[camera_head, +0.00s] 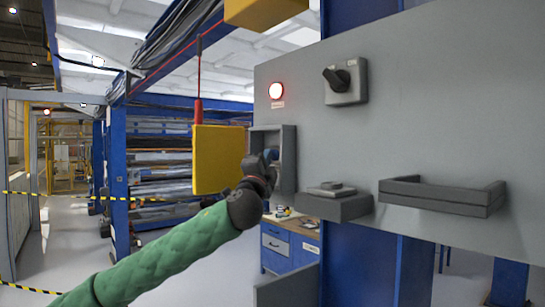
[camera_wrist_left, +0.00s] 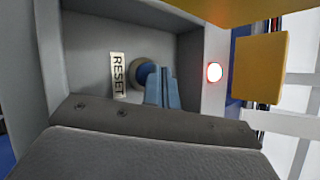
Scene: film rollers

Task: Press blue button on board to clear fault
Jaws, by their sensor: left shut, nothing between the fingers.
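The blue button (camera_wrist_left: 145,73) shows in the left wrist view as a dark blue round shape in a grey recessed box, beside a RESET label (camera_wrist_left: 118,74). The box's frame (camera_head: 289,160) is on the grey board (camera_head: 430,105) in the head view. My left gripper (camera_wrist_left: 163,92) is shut and empty, its blue fingertips right at the button and hiding part of it. I cannot tell whether they touch it. In the head view the left gripper (camera_head: 270,156) reaches into the box opening. My right gripper is not in view.
A lit red lamp (camera_head: 276,90) and a black rotary switch (camera_head: 343,79) are on the board above. A yellow box (camera_head: 218,158) hangs on a red cord left of the recess. A grey ledge (camera_head: 333,204) and a grey tray (camera_head: 440,195) stick out to the right.

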